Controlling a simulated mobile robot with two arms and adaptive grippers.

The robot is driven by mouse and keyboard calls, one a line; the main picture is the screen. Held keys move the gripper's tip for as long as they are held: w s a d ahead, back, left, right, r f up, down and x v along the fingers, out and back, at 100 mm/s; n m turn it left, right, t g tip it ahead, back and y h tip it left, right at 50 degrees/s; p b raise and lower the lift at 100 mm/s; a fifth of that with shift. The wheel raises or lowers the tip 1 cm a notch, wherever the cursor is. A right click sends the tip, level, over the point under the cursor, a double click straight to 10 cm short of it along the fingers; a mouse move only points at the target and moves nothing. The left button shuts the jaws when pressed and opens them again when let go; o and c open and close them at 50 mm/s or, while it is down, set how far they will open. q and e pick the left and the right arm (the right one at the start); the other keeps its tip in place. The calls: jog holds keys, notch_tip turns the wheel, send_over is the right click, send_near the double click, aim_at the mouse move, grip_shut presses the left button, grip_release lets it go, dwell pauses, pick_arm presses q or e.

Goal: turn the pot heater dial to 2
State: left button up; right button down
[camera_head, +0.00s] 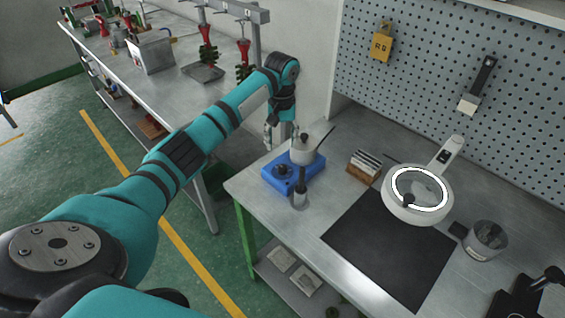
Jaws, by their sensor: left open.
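The pot heater (310,176) is a blue box on the near left corner of the metal bench. A light pot (302,153) with a dark handle sits on it. A dark round dial (282,170) shows on the heater's left part; its marks are too small to read. My left gripper (280,138) points down from the end of the teal arm, beside the pot at its upper left and past the dial. It is open, and I see nothing held in it. My right gripper is not in view.
A small bottle with a dark top (300,199) stands close in front of the heater. A pegboard (440,60) stands behind.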

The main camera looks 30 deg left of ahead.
aim_at(282, 167)
pick_arm(q)
notch_tip(282, 167, down, 8)
jog(key=shift+w+r+p, duration=0.1)
jog(key=shift+r+p, duration=0.15)
jog(key=shift+p, duration=0.1)
notch_tip(282, 167, down, 2)
jog(key=shift+f, duration=0.15)
jog(key=shift+w+f, duration=0.1)
jog(key=shift+f, duration=0.35)
grip_shut()
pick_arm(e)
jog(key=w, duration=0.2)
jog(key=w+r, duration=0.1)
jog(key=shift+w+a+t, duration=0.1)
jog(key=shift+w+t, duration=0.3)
